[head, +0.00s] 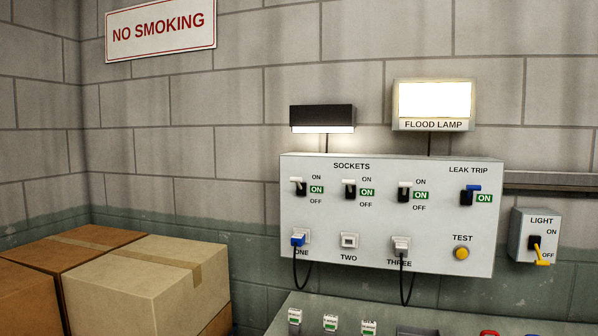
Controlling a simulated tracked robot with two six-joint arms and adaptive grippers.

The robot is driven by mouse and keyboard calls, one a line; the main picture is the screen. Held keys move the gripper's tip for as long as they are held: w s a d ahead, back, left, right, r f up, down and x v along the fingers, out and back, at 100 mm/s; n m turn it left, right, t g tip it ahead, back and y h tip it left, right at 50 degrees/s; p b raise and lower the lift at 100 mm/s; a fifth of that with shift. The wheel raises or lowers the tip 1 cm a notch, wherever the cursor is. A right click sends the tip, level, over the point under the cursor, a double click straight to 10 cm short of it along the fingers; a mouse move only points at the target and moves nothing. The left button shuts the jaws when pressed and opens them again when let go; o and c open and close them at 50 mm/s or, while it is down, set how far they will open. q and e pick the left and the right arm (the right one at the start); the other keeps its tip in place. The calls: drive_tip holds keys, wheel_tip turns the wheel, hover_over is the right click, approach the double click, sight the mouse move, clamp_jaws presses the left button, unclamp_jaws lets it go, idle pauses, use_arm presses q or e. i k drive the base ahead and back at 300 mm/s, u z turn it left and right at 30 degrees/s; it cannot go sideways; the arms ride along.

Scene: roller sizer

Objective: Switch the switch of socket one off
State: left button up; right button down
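The switch of socket one (300,187) is the leftmost toggle on the grey panel (385,225) marked SOCKETS. Its pale lever points up toward ON, and a green ON sign (317,189) shows beside it. Below it, socket one holds a blue plug (298,239) with a black cable hanging down; the label ONE is partly covered by the cable. Neither of my grippers shows in the head view.
Similar switches of socket two (350,189) and socket three (404,192) also stand at ON. A blue leak trip lever (472,189) and a yellow test button (461,253) are at the right. Cardboard boxes (140,285) stand left; a bench (380,318) lies below.

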sight(298, 181)
drive_tip(key=z, duration=0.05)
drive_tip(key=i, duration=0.9)
drive_tip(key=u, duration=0.05)
